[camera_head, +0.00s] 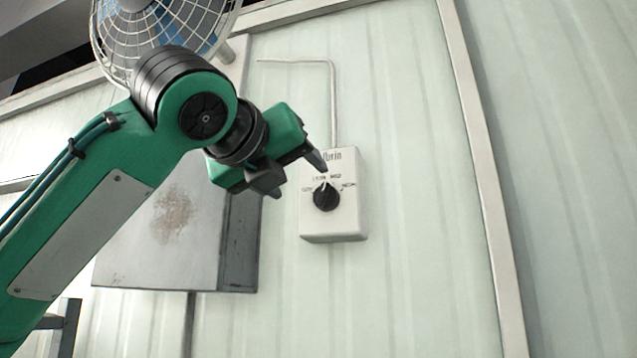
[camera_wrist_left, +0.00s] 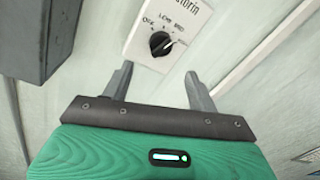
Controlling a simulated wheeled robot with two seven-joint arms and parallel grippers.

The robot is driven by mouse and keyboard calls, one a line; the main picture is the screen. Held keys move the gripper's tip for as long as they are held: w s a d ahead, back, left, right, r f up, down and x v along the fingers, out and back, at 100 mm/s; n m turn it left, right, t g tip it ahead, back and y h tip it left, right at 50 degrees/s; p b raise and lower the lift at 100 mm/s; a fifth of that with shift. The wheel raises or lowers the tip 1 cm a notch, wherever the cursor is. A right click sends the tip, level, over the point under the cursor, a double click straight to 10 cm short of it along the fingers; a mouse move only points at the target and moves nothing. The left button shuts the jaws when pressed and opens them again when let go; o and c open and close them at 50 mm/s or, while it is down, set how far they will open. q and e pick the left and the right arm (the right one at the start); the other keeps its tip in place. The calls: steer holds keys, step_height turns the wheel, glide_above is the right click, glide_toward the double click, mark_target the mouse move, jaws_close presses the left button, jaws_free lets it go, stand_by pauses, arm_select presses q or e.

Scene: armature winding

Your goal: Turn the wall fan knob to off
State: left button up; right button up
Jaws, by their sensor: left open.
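The fan control box (camera_head: 334,218) is a white box on the wall, right of my left gripper. Its black round knob (camera_head: 325,198) has a pale pointer that points roughly up in the head view. In the left wrist view the knob (camera_wrist_left: 160,43) sits beyond and between the fingertips, with printed marks around it, one reading like "OFF" at its left. My left gripper (camera_head: 296,178) is open and empty, up and left of the knob, apart from it. Its two fingers also show in the left wrist view (camera_wrist_left: 157,82). My right gripper is not in view.
A wall fan (camera_head: 165,28) with a wire cage hangs at the upper left. A grey cabinet (camera_head: 160,250) with a rusty patch is on the wall left of the control box. A conduit (camera_head: 333,105) runs up from the box. The wall right of it is clear.

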mark_target(321, 195)
arm_select(q)
steer(key=p+x, duration=0.3)
steer(key=x, duration=0.4)
steer(key=shift+w+d+r, duration=0.15)
steer(key=shift+w, duration=0.2)
steer(key=shift+w+d+p, duration=0.25)
steer(key=shift+w+p, duration=0.2)
steer(key=shift+w, duration=0.1)
steer(key=shift+c, duration=0.5)
steer(key=c, duration=0.9)
